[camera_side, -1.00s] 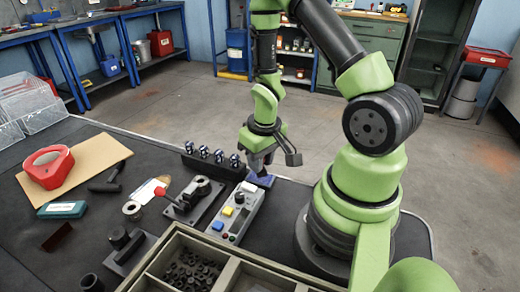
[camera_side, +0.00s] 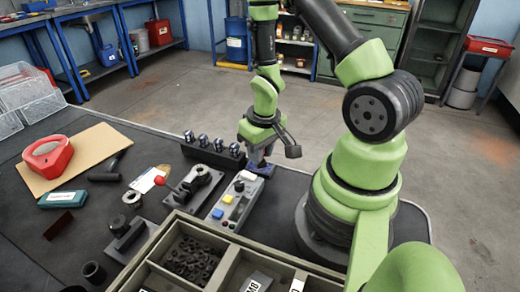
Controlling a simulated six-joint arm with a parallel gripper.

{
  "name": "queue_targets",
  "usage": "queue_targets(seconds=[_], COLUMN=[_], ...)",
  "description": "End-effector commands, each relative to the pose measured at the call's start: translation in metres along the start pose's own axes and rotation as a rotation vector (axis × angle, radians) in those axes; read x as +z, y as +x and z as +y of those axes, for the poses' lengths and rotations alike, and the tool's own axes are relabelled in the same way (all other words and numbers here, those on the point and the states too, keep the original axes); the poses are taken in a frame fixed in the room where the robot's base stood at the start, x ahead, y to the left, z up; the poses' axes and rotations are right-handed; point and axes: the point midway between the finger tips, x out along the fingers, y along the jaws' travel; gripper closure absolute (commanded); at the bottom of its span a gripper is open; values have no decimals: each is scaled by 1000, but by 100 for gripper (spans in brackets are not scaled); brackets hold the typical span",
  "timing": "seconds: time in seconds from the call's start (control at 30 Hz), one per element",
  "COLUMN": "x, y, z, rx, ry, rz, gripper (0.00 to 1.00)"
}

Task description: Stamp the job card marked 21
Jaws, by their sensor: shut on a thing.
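My gripper (camera_side: 259,155) points down behind the grey control box, at the right end of the black rack. It is shut on a small dark thing, which looks like the stamp but is mostly hidden by the jaws. A blue pad (camera_side: 264,169) lies directly under the jaws; I cannot tell whether the held thing touches it. A white card (camera_side: 146,181) lies left of the red-knobbed lever fixture. Its marking is too small to read, so I cannot tell whether it is the card marked 21.
A grey control box (camera_side: 236,199) with blue and yellow buttons stands in front of my gripper. A lever fixture (camera_side: 193,190) and a black rack (camera_side: 212,152) with several shiny knobs are to the left. A compartmented tray (camera_side: 225,247) fills the front. A red holder (camera_side: 48,158) lies far left.

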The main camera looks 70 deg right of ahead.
Motion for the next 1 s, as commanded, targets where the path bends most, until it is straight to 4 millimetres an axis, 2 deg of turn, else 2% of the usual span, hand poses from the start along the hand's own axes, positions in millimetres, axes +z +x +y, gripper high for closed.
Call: queue_targets(seconds=[1.0], x=[1], y=[8], z=[0], rx=[0], ry=[0], rz=[0], gripper=[91])
